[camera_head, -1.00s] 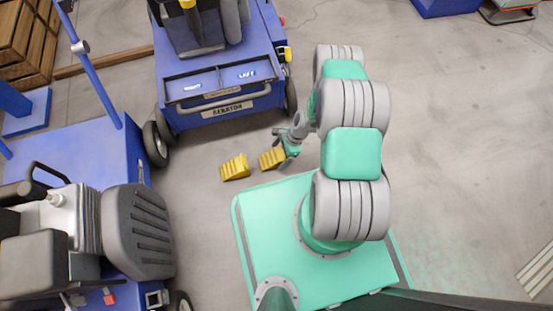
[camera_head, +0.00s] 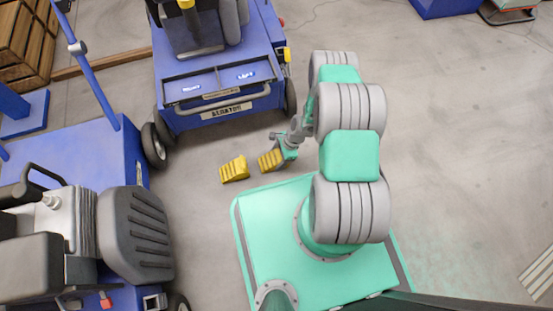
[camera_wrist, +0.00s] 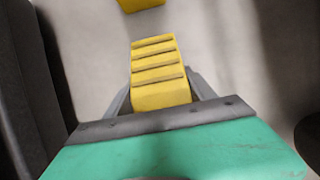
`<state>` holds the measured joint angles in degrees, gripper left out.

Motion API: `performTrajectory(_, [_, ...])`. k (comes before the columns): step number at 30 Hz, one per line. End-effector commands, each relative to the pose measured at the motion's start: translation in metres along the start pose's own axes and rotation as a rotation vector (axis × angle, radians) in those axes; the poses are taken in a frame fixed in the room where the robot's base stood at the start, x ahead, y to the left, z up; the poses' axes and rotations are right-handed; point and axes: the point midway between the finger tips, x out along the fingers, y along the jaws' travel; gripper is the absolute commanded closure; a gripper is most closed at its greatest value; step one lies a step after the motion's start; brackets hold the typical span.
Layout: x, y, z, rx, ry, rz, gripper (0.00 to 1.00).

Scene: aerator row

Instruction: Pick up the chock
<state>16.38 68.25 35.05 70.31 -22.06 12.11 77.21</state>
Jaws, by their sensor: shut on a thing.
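Two yellow ridged chocks show in the head view. One chock (camera_head: 269,160) is at my gripper (camera_head: 281,152), and the other chock (camera_head: 235,169) lies on the floor just to its left. In the wrist view the held chock (camera_wrist: 156,72) sits between the two grey fingers (camera_wrist: 160,95), with its ridged slope pointing away from the palm. My gripper is shut on this chock. I cannot tell whether the chock touches the floor. The other chock also shows in the wrist view (camera_wrist: 141,4), cut off at the top edge.
A blue aerator cart (camera_head: 220,100) stands just behind the chocks. A blue machine with a dark seat (camera_head: 137,232) stands at the left. Wooden crates (camera_head: 25,45) and a wooden beam (camera_head: 100,63) are at the upper left.

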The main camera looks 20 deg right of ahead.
Motion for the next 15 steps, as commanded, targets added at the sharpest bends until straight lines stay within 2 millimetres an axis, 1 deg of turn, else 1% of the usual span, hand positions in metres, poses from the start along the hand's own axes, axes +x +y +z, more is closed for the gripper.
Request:
performTrajectory(1, [0.0, 0.0004, 0.0, 0.0, 0.0, 0.001, 0.69])
performTrajectory(2, [-0.0001, 0.0004, 0.0, 0.0, 0.0, 0.001, 0.71])
performTrajectory(12, [-0.0001, 0.0005, 0.0, 0.0, 0.0, 0.001, 0.99])
performTrajectory(15, [-0.0001, 0.0006, 0.0, 0.0, 0.0, 0.001, 1.0])
